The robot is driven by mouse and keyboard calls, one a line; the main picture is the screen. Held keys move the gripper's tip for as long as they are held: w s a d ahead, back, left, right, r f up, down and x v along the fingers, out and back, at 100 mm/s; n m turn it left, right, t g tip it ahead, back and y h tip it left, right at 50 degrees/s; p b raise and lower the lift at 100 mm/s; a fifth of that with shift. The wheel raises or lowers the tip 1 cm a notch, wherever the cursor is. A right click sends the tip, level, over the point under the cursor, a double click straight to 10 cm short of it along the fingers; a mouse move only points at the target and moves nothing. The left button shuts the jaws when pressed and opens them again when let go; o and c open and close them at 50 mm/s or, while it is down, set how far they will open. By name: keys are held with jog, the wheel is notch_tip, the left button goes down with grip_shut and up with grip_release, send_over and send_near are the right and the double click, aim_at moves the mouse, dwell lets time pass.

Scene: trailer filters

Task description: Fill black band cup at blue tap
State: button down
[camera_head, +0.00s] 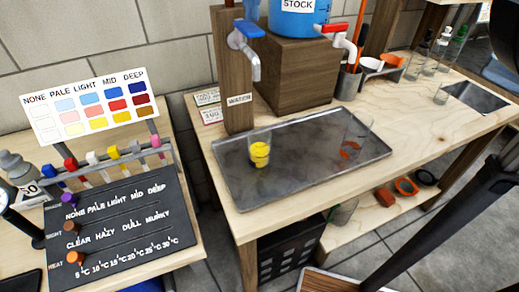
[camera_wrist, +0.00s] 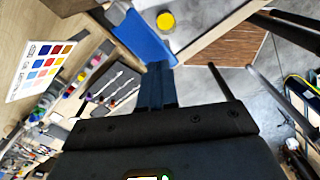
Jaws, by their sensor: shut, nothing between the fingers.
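The blue-handled tap (camera_head: 246,45) is mounted on a wooden post, its spout over the back of the dark metal tray (camera_head: 300,178). On the tray, a clear cup with yellow on it (camera_head: 260,150) stands at the left. Another clear cup with orange-red marks (camera_head: 355,140) stands at the right. I cannot make out a black band on either cup. Several clear glasses (camera_head: 424,55) stand at the back right, too small to tell their bands. My gripper (camera_wrist: 158,80) is shut and empty in the wrist view, away from the cups; the head view does not show it.
A red-handled tap (camera_head: 340,35) sits beside the blue tank (camera_head: 298,18). At left are a color chart (camera_head: 90,105) and a black slider board (camera_head: 120,225). The wrist view shows a blue panel (camera_wrist: 140,35) and a yellow round thing (camera_wrist: 166,21) near my fingers.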

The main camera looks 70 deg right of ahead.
jog(key=shift+f, duration=0.1)
jog(key=shift+f+b, duration=1.4)
jog(key=shift+b, duration=0.15)
jog(key=shift+r, duration=0.1)
dwell(1.6)
notch_tip(320, 180, up, 8)
jog(key=p, duration=0.4)
jog(key=shift+r, duration=0.25)
dwell(0.5)
